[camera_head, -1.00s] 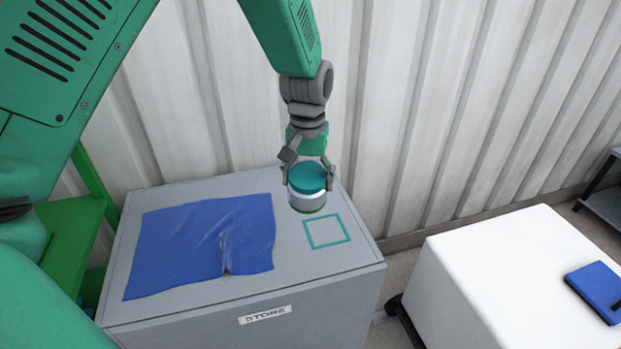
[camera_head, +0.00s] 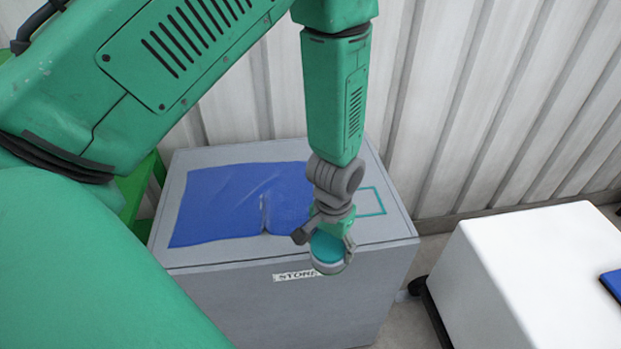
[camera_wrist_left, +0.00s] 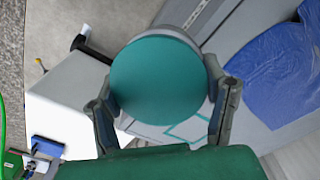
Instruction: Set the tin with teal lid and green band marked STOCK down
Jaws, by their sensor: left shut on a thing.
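My left gripper (camera_head: 330,247) is shut on the tin (camera_head: 327,267), which has a teal lid and a pale side. The tin hangs in front of the grey cabinet's front edge in the head view, over the end of its label. The left wrist view shows the teal lid (camera_wrist_left: 158,78) between the two fingers (camera_wrist_left: 165,115). The STOCK marking and most of the band are hidden or too small to read. A teal square outline (camera_head: 371,201) is marked on the top of the grey cabinet (camera_head: 395,225), partly behind my wrist. My right gripper is not in view.
A blue sheet (camera_head: 225,205) lies wrinkled over much of the cabinet top. A label (camera_head: 290,276) is on the cabinet's front. A white block (camera_head: 530,260) with a blue item (camera_head: 612,281) stands to the right. A ribbed wall (camera_head: 450,120) rises close behind.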

